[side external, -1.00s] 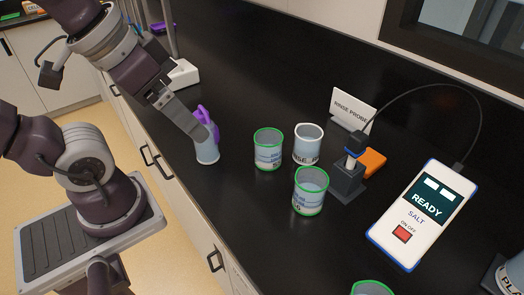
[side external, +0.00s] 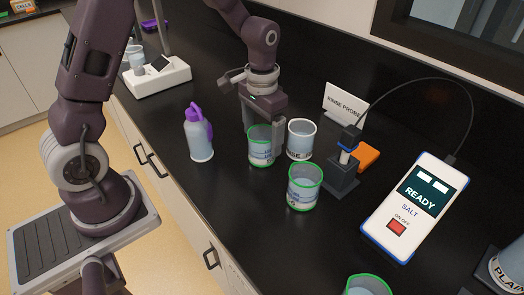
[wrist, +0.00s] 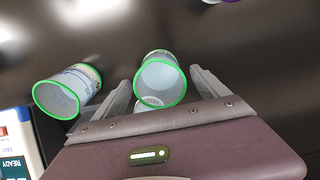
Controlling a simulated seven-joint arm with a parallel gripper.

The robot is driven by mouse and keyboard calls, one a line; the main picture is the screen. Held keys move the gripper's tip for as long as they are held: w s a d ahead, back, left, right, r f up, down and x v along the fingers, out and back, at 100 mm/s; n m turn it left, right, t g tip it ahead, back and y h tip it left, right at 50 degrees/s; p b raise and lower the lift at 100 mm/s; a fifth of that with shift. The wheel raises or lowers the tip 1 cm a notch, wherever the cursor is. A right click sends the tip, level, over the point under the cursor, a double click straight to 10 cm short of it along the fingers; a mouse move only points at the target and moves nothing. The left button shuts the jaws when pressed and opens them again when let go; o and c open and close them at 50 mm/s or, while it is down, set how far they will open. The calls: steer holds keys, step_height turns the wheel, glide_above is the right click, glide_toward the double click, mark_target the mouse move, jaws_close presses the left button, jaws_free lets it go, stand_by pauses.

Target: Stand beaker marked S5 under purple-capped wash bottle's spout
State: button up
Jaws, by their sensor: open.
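A green-rimmed beaker (side external: 261,150) with a blue-white label stands on the black bench; its mark looks like S5 but is not clearly legible. My gripper (side external: 262,130) is open, with a finger on either side of this beaker. In the wrist view the beaker (wrist: 160,80) lies between the two spread fingers, and I cannot tell whether they touch it. The purple-capped wash bottle (side external: 198,141) stands upright to the left of my gripper, with clear bench between. Its spout is hard to make out.
A second green-rimmed beaker (side external: 304,187) stands front right and shows in the wrist view (wrist: 68,90). A white-rimmed rinse beaker (side external: 300,140) stands close on the right. Beyond are the probe holder (side external: 343,177), orange block (side external: 368,154) and salt meter (side external: 410,207).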

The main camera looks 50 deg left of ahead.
steer(key=shift+f, duration=0.35)
jaws_close()
steer(key=shift+r, duration=0.1)
